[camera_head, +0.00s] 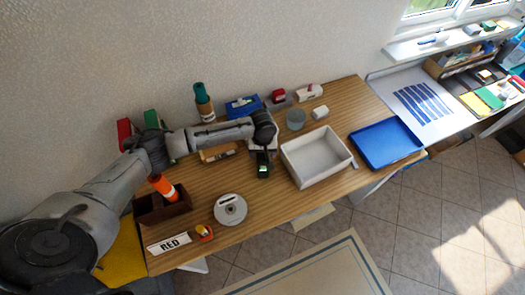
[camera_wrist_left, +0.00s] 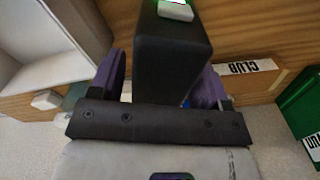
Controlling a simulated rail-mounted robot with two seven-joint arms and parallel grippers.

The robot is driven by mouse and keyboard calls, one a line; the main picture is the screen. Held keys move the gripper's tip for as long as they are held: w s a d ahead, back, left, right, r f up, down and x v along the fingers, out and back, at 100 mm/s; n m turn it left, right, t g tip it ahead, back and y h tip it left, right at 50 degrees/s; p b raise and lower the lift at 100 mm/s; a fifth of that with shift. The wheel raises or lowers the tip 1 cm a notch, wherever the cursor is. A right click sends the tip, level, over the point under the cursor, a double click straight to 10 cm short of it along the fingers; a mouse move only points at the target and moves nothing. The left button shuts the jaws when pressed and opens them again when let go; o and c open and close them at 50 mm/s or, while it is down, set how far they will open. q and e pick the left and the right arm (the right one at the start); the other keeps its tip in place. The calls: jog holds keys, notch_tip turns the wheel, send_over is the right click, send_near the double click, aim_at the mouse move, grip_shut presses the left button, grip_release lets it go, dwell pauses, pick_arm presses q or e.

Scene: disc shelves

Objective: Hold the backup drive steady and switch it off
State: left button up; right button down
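The backup drive is a black box (camera_head: 262,170) with a small green light, at the middle of the wooden table in the head view. In the left wrist view the black box (camera_wrist_left: 172,58) fills the middle, with a green-lit patch and a pale switch-like piece (camera_wrist_left: 176,10) at its far end. My left gripper (camera_wrist_left: 160,85) has its purple fingers on either side of the box. A narrow light gap shows by the left finger; the right finger is partly hidden behind the box, so a firm grip is unclear. My right gripper is not in view.
A white tray (camera_head: 295,173) and a blue tray (camera_head: 365,158) stand to the right. A disc (camera_head: 230,209), a RED label (camera_head: 168,244) and a brown box (camera_head: 148,216) with an orange cylinder (camera_head: 160,184) are front left. A teal-topped bottle (camera_head: 201,96) stands behind my arm.

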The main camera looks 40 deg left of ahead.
pick_arm(q)
jog(key=c, duration=1)
dwell(0.3)
dwell(0.9)
dwell(0.6)
